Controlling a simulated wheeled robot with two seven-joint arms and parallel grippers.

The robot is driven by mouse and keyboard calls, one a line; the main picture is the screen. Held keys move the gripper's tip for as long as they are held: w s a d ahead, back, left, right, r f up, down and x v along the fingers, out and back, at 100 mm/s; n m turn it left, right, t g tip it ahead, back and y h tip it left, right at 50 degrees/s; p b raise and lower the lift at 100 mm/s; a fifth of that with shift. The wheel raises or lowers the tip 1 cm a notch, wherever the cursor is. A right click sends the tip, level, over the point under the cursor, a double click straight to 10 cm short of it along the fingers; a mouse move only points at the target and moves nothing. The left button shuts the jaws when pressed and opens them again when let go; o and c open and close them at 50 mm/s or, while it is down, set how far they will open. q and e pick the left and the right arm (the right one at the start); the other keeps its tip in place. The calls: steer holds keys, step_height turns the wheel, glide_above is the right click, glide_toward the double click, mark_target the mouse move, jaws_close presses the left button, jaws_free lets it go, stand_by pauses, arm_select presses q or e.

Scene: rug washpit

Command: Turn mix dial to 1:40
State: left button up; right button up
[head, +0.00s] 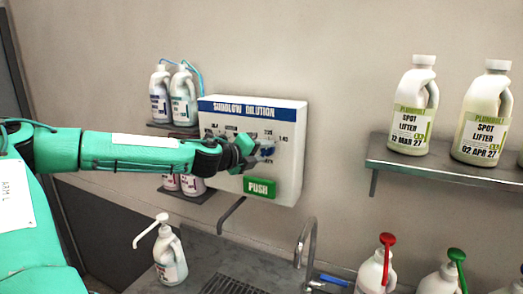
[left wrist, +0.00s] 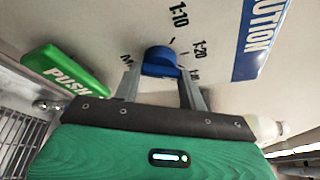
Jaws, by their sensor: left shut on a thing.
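The blue mix dial (head: 267,151) sits on the front of the white dilution box (head: 294,165), under a blue title strip. My left gripper (head: 254,154) reaches it from the left and hides part of the scale. In the left wrist view the dial (left wrist: 160,60) is between the two fingers (left wrist: 160,78), which are shut on it. Printed marks 1:10 and 1:20 show near the dial there; a further mark is partly hidden by a finger. I cannot tell which mark the dial points to. My right gripper is not in view.
A green PUSH bar (head: 259,187) is below the dial. Bottles (head: 170,95) stand on small shelves left of the box. Two spot lifter bottles (head: 410,112) stand on a right shelf (head: 440,169). A pump bottle (head: 170,256), a tap (head: 304,240) and a drain grid (head: 234,284) are below.

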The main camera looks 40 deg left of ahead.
arm_select(q)
steer(key=shift+d+f+m+g+y, duration=0.1)
steer(key=shift+m+g+y, duration=0.3)
steer(key=shift+m, duration=0.6)
steer(key=o, duration=1)
steer(key=shift+s, duration=0.1)
steer(key=shift+s+r+b, duration=0.25)
steer(key=shift+s+b, duration=0.2)
steer(key=shift+s, duration=0.1)
steer(key=b+v, duration=0.5)
steer(key=v, duration=0.7)
steer(key=shift+s+r, duration=0.15)
steer(key=shift+s, duration=0.05)
